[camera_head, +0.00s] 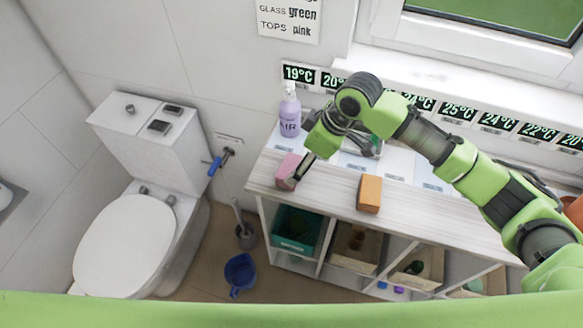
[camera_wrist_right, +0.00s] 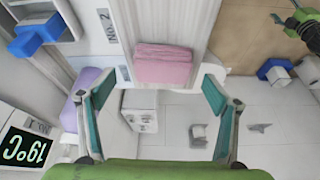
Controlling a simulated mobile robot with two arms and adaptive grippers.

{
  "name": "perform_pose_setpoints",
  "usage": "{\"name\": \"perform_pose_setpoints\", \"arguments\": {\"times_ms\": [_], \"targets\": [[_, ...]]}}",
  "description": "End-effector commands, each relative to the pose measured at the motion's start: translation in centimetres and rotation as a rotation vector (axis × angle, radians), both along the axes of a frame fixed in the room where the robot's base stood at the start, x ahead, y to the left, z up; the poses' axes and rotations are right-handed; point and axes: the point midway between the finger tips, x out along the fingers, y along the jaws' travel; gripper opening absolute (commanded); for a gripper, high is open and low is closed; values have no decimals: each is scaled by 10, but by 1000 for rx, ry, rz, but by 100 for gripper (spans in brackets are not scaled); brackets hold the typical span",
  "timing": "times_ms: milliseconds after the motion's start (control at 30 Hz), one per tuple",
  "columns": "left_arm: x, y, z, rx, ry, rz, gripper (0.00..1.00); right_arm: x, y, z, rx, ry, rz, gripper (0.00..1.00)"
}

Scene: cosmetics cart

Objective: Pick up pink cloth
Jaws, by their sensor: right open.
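The pink cloth (camera_head: 288,168) is a small folded block at the left end of the wooden counter. In the right wrist view the pink cloth (camera_wrist_right: 162,65) lies on the counter, ahead of and between the two fingers. My right gripper (camera_head: 300,174) reaches down over the cloth from above. Its jaws (camera_wrist_right: 157,95) are open with nothing between the fingertips. In the head view the gripper covers part of the cloth. I cannot tell whether the fingers touch it.
A lilac AIR bottle (camera_head: 289,115) stands behind the cloth. An orange block (camera_head: 369,194) lies to its right on the counter (camera_head: 335,190). Open shelves below hold a green bin (camera_head: 297,229). A toilet (camera_head: 135,235) and a blue jug (camera_head: 240,272) stand left of the counter.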

Motion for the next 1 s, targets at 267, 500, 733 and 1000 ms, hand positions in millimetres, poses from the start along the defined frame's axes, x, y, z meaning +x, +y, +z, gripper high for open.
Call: {"name": "perform_pose_setpoints", "arguments": {"times_ms": [267,500,733,1000], "targets": [[47,-4,21,-7,-67,0,55,4,19,-24,0,3,0,82],[25,-2,22,-4,-36,0,55,7,26,-47,-1,-1,1,82],[18,-1,21,-2,-25,0,55,7,26,-47,-1,-1,1,74],[23,-1,21,-3,-33,1,55,7,26,-47,-1,-1,1,41]]}}
